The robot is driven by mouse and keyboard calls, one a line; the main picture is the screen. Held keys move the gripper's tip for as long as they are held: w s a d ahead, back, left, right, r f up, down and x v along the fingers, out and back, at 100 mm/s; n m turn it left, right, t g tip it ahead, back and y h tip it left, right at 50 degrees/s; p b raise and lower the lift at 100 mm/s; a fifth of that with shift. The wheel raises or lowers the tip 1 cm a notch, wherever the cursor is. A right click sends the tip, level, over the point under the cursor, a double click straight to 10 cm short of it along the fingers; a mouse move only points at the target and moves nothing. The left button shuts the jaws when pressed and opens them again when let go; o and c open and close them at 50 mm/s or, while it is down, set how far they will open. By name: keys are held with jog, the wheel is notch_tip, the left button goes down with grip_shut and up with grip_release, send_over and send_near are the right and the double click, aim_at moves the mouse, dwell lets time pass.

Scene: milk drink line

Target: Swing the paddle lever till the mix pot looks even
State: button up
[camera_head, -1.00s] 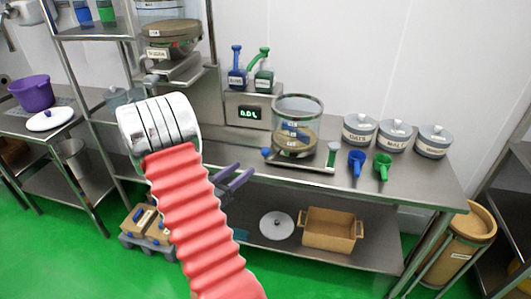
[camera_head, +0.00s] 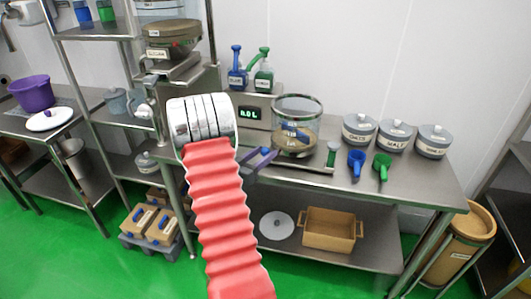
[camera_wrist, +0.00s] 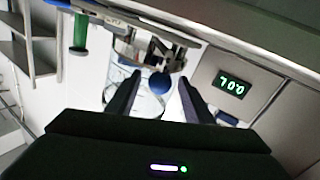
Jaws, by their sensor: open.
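The mix pot (camera_head: 297,112) is a clear glass vessel with tan contents low inside, standing on the steel bench; I cannot judge from here how even they are. A blue ball knob (camera_wrist: 160,84), seemingly on the paddle lever, shows in the wrist view in front of the pot (camera_wrist: 112,92). My gripper (camera_head: 265,155) is at the pot's left front in the head view. Its fingers are spread, with the knob between and just beyond the tips (camera_wrist: 160,77); no grip on it shows. In the head view my gripper hides the knob.
A green handle (camera_head: 332,155) stands at the pot's right front. Blue (camera_head: 356,161) and green (camera_head: 382,164) scoops and several lidded jars (camera_head: 358,129) are further right. A brown crate (camera_head: 330,230) is below.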

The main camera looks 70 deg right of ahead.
jog(key=shift+s+d, duration=0.2)
jog(key=shift+d, duration=0.5)
jog(key=shift+c, duration=0.2)
grip_shut()
